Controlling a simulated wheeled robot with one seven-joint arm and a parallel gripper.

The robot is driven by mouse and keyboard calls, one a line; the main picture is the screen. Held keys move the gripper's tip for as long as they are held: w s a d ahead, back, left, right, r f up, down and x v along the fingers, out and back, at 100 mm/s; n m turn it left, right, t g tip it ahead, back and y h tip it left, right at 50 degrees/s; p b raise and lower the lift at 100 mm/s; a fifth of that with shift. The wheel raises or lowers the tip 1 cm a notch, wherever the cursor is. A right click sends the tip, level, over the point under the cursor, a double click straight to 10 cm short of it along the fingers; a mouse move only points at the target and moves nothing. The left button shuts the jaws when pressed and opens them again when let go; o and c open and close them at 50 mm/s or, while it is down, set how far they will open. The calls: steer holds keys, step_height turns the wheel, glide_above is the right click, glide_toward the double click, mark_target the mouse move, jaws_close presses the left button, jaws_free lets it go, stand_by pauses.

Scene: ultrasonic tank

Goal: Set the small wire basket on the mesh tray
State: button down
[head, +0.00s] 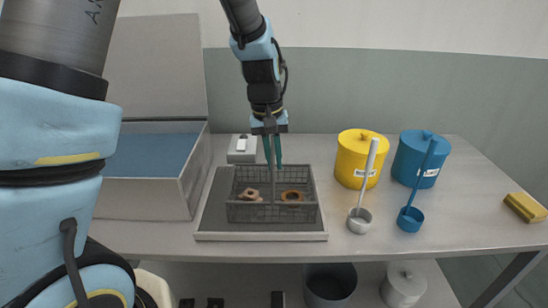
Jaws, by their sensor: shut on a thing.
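The small wire basket (240,212) is a dark mesh box with a thin upright handle at its middle. It holds a brown nut-like part and a brown ring. My gripper (272,163) points down above it, its teal fingers shut on the basket's handle. The mesh tray (211,213) is a grey mesh panel with a pale rim, lying on the table directly beneath the basket. The basket looks level and within the tray's outline. I cannot tell whether its bottom touches the mesh.
An open tank (145,188) with blue liquid and a raised lid stands left. A small switch box (242,147) sits behind the tray. Yellow (350,160) and blue (412,160) lidded pots, two dippers (360,218) (410,218) and a yellow sponge (525,207) are right.

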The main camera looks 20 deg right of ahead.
steer(key=c, duration=0.9)
jaws_free()
step_height(320, 180, up, 12)
steer(key=a+b, duration=0.1)
steer(key=b, duration=0.1)
steer(key=w+a+f+n, duration=0.1)
steer(key=w+a+f, duration=0.1)
steer(key=a, duration=0.5)
steer(key=w+a+f+n, duration=0.1)
steer(key=w+a+f, duration=0.15)
steer(key=a, duration=0.45)
steer(key=s+a+f, duration=0.1)
steer(key=a, duration=0.4)
steer(key=s+a+f+n+t, duration=0.1)
steer(key=a+f, duration=0.1)
steer(key=a, duration=0.4)
steer(key=s+a+f+t, duration=0.1)
steer(key=s+a+f, duration=0.1)
steer(key=a, duration=0.4)
steer(key=shift+s+f+n+y, duration=0.1)
steer(key=shift+n+y, duration=0.3)
